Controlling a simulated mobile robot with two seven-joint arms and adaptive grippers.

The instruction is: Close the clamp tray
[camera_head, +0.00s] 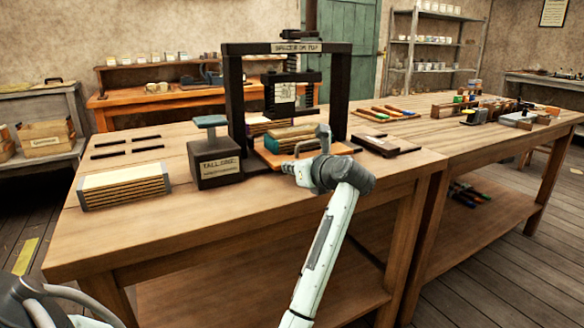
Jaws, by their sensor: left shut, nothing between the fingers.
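The clamp tray (268,158) is an orange-brown wooden board at the foot of the dark press frame (237,100). It sticks out on the near side of the frame. A curved handle shows at the tray's front, partly hidden by my gripper. My left gripper (304,168) is shut and empty, at the tray's front edge by the handle. I cannot tell whether it touches. My right gripper is not in view.
A block of layered boards (124,188) and a dark labelled box (214,166) with a blue-topped piece stand left of the press. The bench's front left (150,235) is clear.

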